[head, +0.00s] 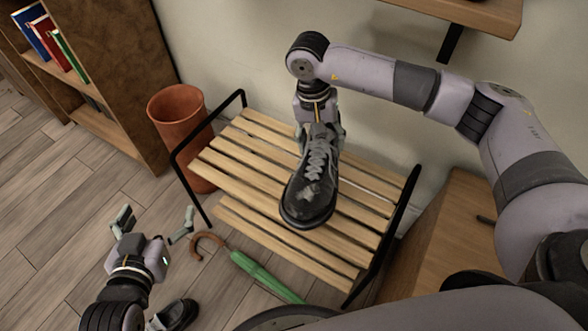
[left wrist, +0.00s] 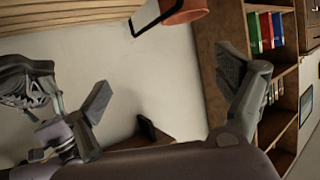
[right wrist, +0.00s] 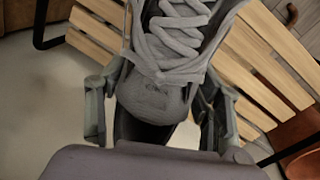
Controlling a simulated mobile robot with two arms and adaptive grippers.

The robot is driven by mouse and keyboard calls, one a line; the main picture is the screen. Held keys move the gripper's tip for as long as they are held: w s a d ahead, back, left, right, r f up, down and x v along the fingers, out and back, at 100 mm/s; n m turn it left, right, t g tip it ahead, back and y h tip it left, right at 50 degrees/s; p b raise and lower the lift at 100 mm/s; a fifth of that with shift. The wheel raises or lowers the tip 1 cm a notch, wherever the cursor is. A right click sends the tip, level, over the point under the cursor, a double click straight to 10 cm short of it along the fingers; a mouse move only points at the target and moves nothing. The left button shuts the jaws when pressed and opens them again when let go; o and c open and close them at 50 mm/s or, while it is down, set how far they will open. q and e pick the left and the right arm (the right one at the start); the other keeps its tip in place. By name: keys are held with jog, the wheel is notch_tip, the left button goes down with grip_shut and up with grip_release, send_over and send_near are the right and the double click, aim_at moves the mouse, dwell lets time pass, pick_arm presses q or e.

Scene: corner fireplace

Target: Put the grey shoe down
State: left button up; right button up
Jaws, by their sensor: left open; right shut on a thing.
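The grey shoe (head: 312,190), with grey laces and a dark toe, is over the upper slats of the wooden shoe rack (head: 236,152), toe towards the front. My right gripper (head: 320,130) is shut on its heel end from above. The right wrist view shows the shoe's laces and tongue (right wrist: 165,60) between the fingers (right wrist: 160,112). I cannot tell whether the sole touches the slats. My left gripper (head: 153,225) is open and empty, left of the rack and above the floor. Its spread fingers also show in the left wrist view (left wrist: 170,95).
A green umbrella (head: 262,275) with a brown hook handle lies by the rack's front. A dark shoe (head: 175,315) is on the floor near my left arm. A terracotta pot (head: 177,106) and a bookcase (head: 115,70) stand left. The slats left of the shoe are clear.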

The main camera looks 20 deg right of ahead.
jog(key=shift+d+f+m+p, duration=0.1)
jog(key=shift+d+m+p, duration=0.75)
jog(key=shift+p, duration=0.15)
jog(key=shift+s+d+f+m+p, duration=0.15)
jog(key=shift+d+f+m+p, duration=0.15)
jog(key=shift+d+p, duration=0.1)
jog(key=shift+s+d+f+m+p, duration=0.15)
jog(key=shift+d+m+p, duration=0.1)
jog(key=shift+d, duration=0.15)
pick_arm(q)
jog(key=s+a+f+g+y, duration=0.2)
jog(key=s+a+f+g, duration=0.2)
jog(key=s+f+g, duration=0.55)
pick_arm(e)
jog(key=shift+f, duration=0.15)
notch_tip(320, 180, down, 6)
jog(key=shift+d+b, duration=0.1)
jog(key=shift+b, duration=0.6)
notch_tip(320, 180, down, 4)
jog(key=shift+r+b, duration=0.1)
jog(key=shift+b, duration=0.4)
pick_arm(q)
jog(key=w+d+r+t+h, duration=0.1)
jog(key=w+d+r+t, duration=0.2)
jog(key=w+r+t, duration=0.4)
jog(key=shift+w+r, duration=0.3)
jog(key=shift+t, duration=0.25)
